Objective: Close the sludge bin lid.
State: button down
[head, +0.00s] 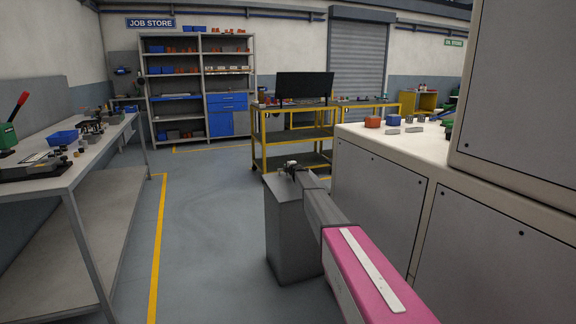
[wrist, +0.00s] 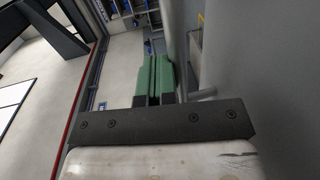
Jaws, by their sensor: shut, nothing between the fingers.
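The sludge bin, a tall dark grey box (head: 292,240), stands on the floor in the middle of the head view, against the pale cabinets. A flat grey surface (head: 277,187) shows at its top. My arm hides the rest, so I cannot tell how the lid sits. My gripper (head: 290,166) is above the bin's far top edge, small in this view. In the wrist view its green fingers (wrist: 154,65) are together with nothing between them. A large smooth grey surface (wrist: 265,60) stands close to their right; whether it is lid or bin wall is unclear.
Pale cabinets (head: 385,190) stand close on the right, with small blocks on top. A yellow-framed cart (head: 262,150) with a dark monitor (head: 304,86) stands behind the bin. A workbench (head: 75,165) is on the left. The floor (head: 205,235) between bench and bin is clear.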

jog(key=shift+w+a+f+g, duration=0.15)
jog(key=shift+f+g, duration=0.1)
jog(key=shift+f, duration=0.35)
jog(key=shift+w+d+f+g, duration=0.15)
jog(key=shift+f+g, duration=0.1)
jog(key=shift+f, duration=0.3)
jog(key=shift+a, duration=0.1)
